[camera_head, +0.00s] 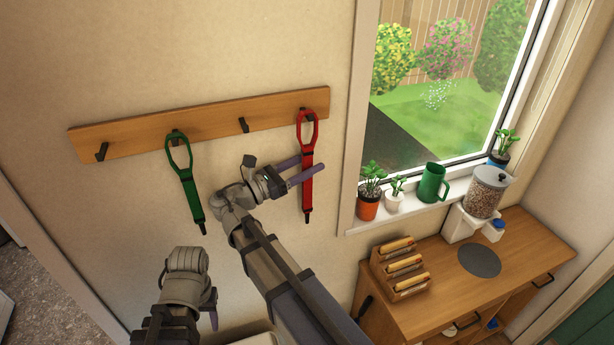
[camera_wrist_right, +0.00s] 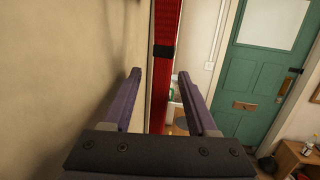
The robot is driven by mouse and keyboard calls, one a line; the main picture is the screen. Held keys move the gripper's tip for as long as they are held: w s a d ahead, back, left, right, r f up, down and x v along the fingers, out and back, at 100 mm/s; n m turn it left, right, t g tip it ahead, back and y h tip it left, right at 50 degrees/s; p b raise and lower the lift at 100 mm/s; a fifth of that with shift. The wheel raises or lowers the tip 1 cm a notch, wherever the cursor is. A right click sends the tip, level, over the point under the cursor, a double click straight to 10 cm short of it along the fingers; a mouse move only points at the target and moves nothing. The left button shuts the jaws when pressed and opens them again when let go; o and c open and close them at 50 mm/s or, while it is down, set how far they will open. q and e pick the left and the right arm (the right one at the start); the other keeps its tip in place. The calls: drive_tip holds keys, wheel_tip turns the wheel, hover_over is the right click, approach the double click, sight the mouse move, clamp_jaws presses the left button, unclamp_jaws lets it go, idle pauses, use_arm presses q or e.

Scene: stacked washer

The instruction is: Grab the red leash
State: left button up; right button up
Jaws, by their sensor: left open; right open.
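The red leash (camera_head: 307,160) hangs by its top loop from the rightmost hook of a wooden rack. My right gripper (camera_head: 309,167) is open at the leash's strap, below the loop. In the right wrist view the red leash (camera_wrist_right: 166,35) runs upright between the two purple fingers of the right gripper (camera_wrist_right: 159,76), nearer the right finger. A gap shows on both sides, and I cannot tell how deep it sits. My left gripper (camera_head: 211,306) is low at the left, away from the leash, and mostly hidden by its own wrist.
The wooden rack (camera_head: 213,120) also holds a green leash (camera_head: 186,185), left of my right arm. A window sill with potted plants and a green mug (camera_head: 431,184) is at the right. Below it stands a wooden cabinet (camera_head: 440,300) with a toast-rack-like holder (camera_head: 400,270).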

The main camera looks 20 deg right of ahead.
drive_tip(key=x, duration=0.3)
drive_tip(key=shift+s+d, duration=0.1)
clamp_jaws()
idle(0.5)
